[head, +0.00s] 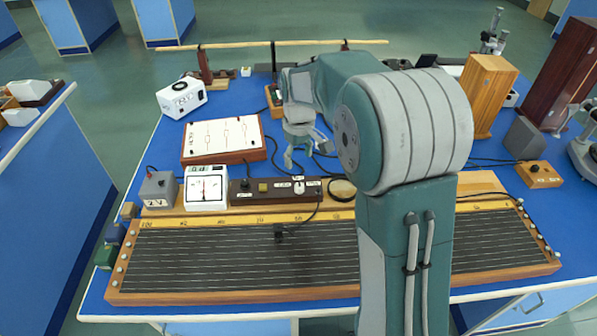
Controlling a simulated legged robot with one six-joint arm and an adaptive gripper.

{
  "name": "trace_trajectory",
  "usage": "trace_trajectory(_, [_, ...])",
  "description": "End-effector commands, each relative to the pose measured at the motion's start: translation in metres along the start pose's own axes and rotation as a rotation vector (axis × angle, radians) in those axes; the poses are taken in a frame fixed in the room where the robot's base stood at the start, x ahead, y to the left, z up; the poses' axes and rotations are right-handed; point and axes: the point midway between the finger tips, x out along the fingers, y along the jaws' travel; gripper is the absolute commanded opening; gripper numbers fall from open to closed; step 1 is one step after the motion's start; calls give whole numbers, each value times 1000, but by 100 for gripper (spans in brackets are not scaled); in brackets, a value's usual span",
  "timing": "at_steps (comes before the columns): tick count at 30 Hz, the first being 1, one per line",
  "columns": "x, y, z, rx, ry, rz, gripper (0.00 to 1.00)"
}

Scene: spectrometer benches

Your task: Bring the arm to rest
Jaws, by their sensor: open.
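My arm rises from the bottom of the head view, right of centre, and reaches up and forward over the blue bench (160,132). It bends at a large joint above the right half of the bench. My gripper (305,155) hangs from the far end near the middle of the bench, right of a white-topped board (222,137). Its fingers point down and are spread apart, with nothing seen between them. The large joint and the upright link hide part of the bench behind them.
A long wooden board with dark wires (200,262) spans the bench front. Behind it stand a white meter (206,188) and a dark switch box (275,190). A white device (181,97) is at back left, a wooden box (487,95) at back right. Loose cables lie near my gripper.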

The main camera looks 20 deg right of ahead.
Motion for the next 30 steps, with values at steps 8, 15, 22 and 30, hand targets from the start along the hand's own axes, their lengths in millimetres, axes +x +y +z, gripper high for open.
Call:
trace_trajectory(8, [-21,0,0,0,-1,0,73])
trace_trajectory(15, [-21,0,0,0,-1,-1,73])
trace_trajectory(22, [-24,-1,2,4,4,2,73])
trace_trajectory(30, [-62,-19,37,74,73,34,73])
